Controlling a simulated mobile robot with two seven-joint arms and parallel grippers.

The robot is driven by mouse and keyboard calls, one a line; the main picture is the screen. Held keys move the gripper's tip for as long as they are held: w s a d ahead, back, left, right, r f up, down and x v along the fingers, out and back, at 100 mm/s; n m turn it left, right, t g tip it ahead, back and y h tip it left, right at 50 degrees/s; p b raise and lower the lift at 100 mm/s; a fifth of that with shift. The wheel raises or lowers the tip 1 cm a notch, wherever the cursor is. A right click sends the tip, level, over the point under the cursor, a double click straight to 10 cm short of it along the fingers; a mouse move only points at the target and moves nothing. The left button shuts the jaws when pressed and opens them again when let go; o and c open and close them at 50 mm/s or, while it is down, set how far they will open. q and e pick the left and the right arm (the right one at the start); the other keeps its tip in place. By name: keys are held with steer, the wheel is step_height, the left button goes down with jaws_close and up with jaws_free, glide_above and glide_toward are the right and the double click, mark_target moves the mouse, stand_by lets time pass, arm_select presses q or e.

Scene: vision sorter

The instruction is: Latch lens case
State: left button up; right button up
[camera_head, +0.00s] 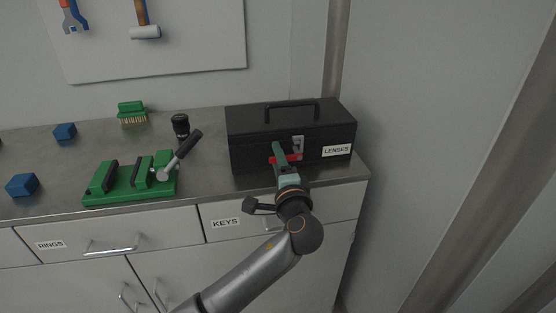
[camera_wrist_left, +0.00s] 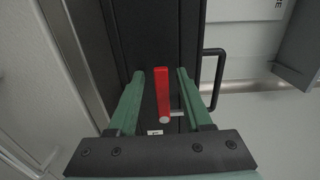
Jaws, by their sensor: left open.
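The black lens case (camera_head: 250,150), labelled LENSES, stands on the right end of the counter with its lid down and its handle (camera_head: 291,104) on top. A red latch lever (camera_head: 292,158) and a grey metal latch plate (camera_head: 298,142) are on its front. My left gripper (camera_head: 279,147) is at the case front, partly covering the latch. In the left wrist view, the open green fingers (camera_wrist_left: 160,73) stand on either side of the red lever (camera_wrist_left: 162,96), with gaps on both sides. Whether the latch is fastened I cannot tell. My right gripper is not in view.
A green fixture (camera_head: 130,184) with a grey lever (camera_head: 180,157) stands left of the case. A black cylinder (camera_head: 181,126), a green brush (camera_head: 132,112) and blue blocks (camera_head: 22,185) are farther left. Drawers labelled RINGS and KEYS (camera_head: 225,222) lie below the counter edge.

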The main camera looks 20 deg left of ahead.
arm_select(q)
steer(key=p+v, duration=0.2)
steer(key=v, duration=1)
steer(key=shift+s+d+p, duration=0.15)
steer(key=shift+s+p, duration=0.05)
steer(key=shift+p, duration=0.15)
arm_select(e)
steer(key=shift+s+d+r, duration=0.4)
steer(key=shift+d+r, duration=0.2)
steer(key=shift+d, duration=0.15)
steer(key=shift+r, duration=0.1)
